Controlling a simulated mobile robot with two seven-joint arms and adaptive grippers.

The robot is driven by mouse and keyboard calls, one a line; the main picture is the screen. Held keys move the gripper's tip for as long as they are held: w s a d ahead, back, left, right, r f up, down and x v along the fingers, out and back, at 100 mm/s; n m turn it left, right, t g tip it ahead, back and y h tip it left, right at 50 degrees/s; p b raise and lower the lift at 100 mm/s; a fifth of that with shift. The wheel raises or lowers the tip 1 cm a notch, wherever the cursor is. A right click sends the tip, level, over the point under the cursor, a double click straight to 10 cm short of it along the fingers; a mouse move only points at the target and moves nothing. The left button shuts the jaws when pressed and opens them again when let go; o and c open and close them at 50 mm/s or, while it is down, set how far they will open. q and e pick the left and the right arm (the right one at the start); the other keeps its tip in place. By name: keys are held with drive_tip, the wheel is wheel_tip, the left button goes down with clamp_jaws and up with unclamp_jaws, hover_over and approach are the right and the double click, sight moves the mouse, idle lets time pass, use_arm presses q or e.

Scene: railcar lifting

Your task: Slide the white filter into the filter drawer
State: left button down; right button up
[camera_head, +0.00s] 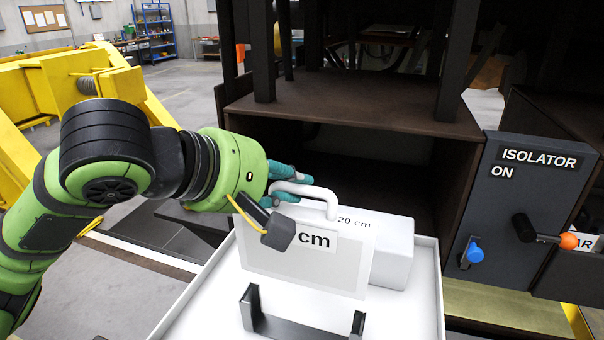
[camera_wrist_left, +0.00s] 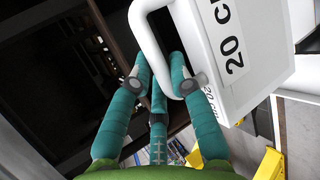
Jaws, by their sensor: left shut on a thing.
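The white filter (camera_head: 300,258) is a box with a loop handle on top and "20 cm" labels. My left gripper (camera_head: 292,183) comes in from the left, its teal fingers shut on that handle. In the left wrist view the fingers (camera_wrist_left: 178,85) close around the handle beside the white filter (camera_wrist_left: 255,75). The filter drawer (camera_head: 430,300) is a white open tray, pulled out, with a dark bar handle (camera_head: 298,325) at its front. The filter is upright over or in the drawer; its lower contact is unclear. My right gripper is not in view.
A white block (camera_head: 393,255) shows behind the filter; whether it is part of it I cannot tell. A dark cabinet (camera_head: 350,115) opens behind the drawer. An isolator panel (camera_head: 530,180) with a lever and blue knob stands at the right. Yellow framework (camera_head: 75,75) is at the left.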

sight(295, 206)
use_arm(q)
drive_tip(key=shift+a+r, duration=0.1)
drive_tip(key=shift+s+a, duration=0.1)
drive_tip(key=shift+s, duration=0.1)
drive_tip(key=shift+w, duration=0.1)
drive_tip(key=shift+f+b, duration=0.3)
drive_tip(key=shift+f, duration=0.55)
drive_tip(key=shift+f+b, duration=0.6)
drive_tip(key=shift+f, duration=0.25)
wheel_tip(295, 206, down, 2)
drive_tip(key=shift+f+b, duration=0.2)
drive_tip(key=shift+b, duration=0.55)
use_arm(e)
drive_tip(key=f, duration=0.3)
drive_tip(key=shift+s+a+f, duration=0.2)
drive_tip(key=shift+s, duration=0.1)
use_arm(q)
drive_tip(key=shift+p, duration=0.3)
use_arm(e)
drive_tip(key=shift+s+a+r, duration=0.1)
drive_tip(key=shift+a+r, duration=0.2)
